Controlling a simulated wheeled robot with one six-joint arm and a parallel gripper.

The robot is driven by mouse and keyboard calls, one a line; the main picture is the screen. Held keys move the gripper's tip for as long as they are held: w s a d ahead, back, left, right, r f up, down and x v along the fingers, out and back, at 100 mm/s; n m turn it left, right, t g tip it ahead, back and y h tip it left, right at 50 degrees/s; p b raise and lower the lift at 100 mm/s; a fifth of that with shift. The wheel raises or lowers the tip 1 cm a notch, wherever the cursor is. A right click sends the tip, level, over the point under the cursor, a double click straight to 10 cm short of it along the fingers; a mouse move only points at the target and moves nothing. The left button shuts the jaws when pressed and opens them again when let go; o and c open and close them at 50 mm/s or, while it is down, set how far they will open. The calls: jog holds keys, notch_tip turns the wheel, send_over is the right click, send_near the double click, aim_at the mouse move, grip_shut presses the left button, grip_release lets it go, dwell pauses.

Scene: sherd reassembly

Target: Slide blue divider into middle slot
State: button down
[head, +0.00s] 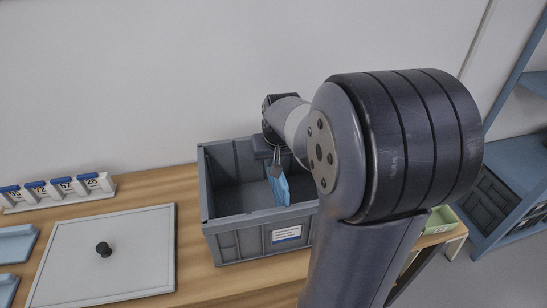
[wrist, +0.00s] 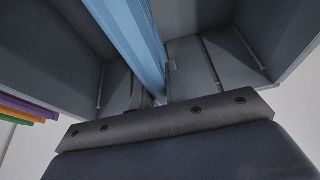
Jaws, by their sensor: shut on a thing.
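The blue divider (head: 279,187) is a thin light-blue panel inside the grey crate (head: 225,229). It stands roughly upright, a little tilted in the head view. My gripper (head: 276,163) is shut on its upper end, over the crate's opening. In the wrist view the divider (wrist: 128,35) runs from the top of the picture down between the fingers of my gripper (wrist: 155,97). Grey crate walls with narrow vertical ribs (wrist: 245,48) show on both sides. The divider's lower edge is hidden, so I cannot tell whether it sits in a slot.
Light-blue pieces (head: 17,243) lie at the far left. A white rack of numbered tags (head: 60,190) stands behind. A green tray (head: 440,219) and blue shelving (head: 515,180) are at the right.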

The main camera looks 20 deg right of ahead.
jog(key=shift+f+b, duration=2.7)
jog(key=shift+f, duration=0.9)
jog(key=c, duration=1.3)
grip_release()
jog(key=p+v, duration=0.1)
jog(key=v, duration=1)
jog(key=shift+a, duration=0.1)
jog(key=shift+f, duration=0.1)
